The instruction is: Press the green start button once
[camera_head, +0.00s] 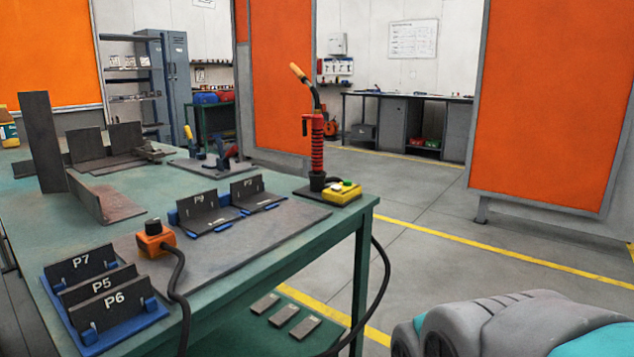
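A yellow control box (341,196) sits at the near right corner of the green table, beside the base of a red-handled torch stand. A small green button (347,182) is on top of the box, with a paler spot next to it that is too small to make out. Nothing covers the box. My gripper is not in view. A grey and teal part of my own body fills the lower right corner, apart from the table.
The green table (350,214) holds a torch (317,140), an orange box with a black knob (155,240), labelled plates in blue holders (100,297) and upright steel plates. A black cable hangs at the table's right edge. Floor to the right is clear.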

